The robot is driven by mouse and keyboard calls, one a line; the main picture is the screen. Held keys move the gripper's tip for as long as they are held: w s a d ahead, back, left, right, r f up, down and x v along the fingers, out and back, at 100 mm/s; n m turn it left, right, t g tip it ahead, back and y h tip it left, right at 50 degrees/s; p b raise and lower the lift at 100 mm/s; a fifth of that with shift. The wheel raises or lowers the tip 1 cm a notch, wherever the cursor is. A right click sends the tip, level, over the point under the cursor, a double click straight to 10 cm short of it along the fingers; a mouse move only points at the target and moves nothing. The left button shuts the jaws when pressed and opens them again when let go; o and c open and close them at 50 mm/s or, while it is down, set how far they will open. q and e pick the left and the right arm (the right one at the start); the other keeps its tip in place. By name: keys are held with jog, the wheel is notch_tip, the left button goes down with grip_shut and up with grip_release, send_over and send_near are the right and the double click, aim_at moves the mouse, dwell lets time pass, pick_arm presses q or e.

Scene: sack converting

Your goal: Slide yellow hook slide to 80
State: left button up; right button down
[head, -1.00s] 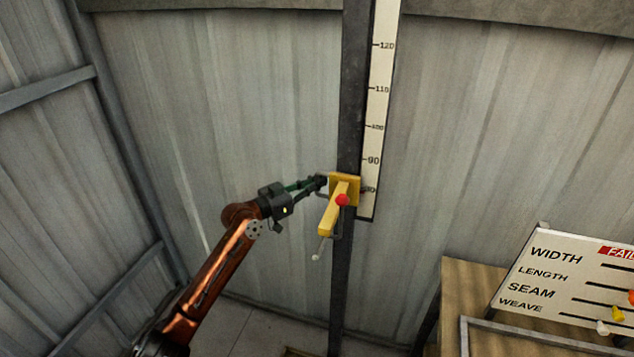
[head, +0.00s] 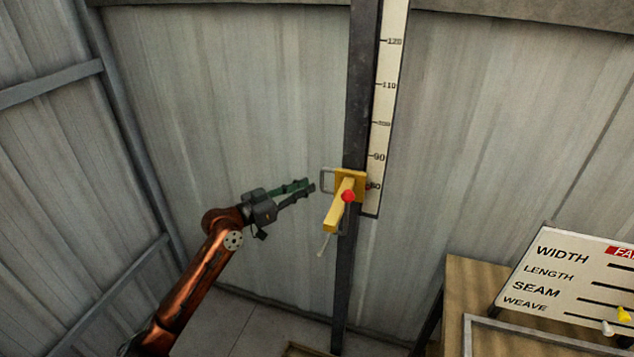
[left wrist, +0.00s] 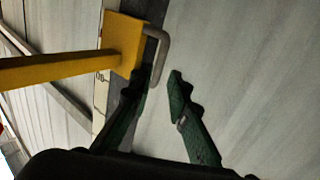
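The yellow hook slide (head: 345,201) sits on the dark upright post (head: 356,125), level with about the 80 mark of the scale (head: 383,110). It has a grey handle loop (head: 327,181) on its left side and a red knob (head: 348,196) in front. My left gripper (head: 311,187) is open and empty, just left of the handle and apart from it. In the left wrist view the slide (left wrist: 122,44) and its handle (left wrist: 160,42) show ahead of the two parted fingers (left wrist: 161,78). My right gripper is not in view.
A board (head: 560,290) listing width, length, seam and weave stands on a wooden table (head: 462,285) at the lower right. Corrugated metal walls (head: 230,95) stand behind and at the left. The space left of the post is clear apart from my arm.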

pick_arm(q)
jog(key=v, duration=0.5)
dwell(0.3)
